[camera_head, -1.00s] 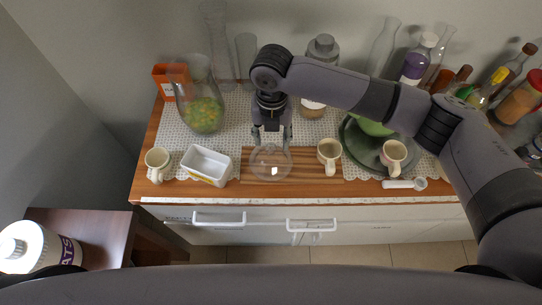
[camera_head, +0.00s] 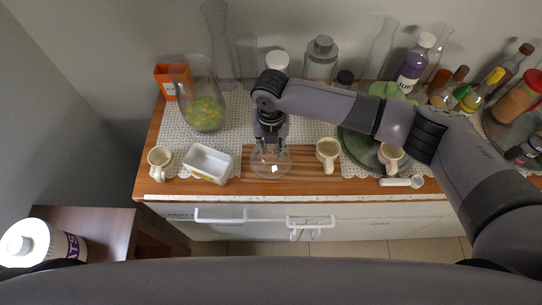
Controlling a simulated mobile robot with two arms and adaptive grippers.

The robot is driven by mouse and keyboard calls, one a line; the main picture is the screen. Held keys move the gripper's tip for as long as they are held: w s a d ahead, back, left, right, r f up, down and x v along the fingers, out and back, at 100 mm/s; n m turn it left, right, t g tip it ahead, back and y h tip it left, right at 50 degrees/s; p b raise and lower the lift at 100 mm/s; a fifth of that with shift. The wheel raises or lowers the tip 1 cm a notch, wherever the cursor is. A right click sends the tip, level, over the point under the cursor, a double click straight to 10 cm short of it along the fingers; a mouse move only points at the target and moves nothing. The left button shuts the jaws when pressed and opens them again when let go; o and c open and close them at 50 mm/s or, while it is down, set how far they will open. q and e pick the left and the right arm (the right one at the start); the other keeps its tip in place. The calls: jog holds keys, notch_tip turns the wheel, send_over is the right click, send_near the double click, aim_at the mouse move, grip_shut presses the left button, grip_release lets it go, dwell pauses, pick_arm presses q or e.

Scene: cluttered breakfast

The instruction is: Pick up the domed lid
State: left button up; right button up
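The domed lid (camera_head: 271,164) is a clear glass dome on the striped wooden board (camera_head: 308,174) in the middle of the counter. My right gripper (camera_head: 271,149) points down right over the top of the dome. Its two fingers stand apart, one on each side of the dome's top. The clear glass makes it hard to tell whether the fingers touch it. My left gripper is not in view.
A white rectangular dish (camera_head: 207,164) stands left of the lid, with a cup (camera_head: 160,160) farther left. A mug (camera_head: 328,153) stands close on the right. A glass vase (camera_head: 203,108) and several bottles line the back. A green plate (camera_head: 357,146) lies right.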

grip_shut()
jog(key=shift+r, duration=0.1)
dwell(0.6)
notch_tip(320, 180, up, 20)
jog(key=b, duration=0.3)
jog(key=shift+b, duration=0.3)
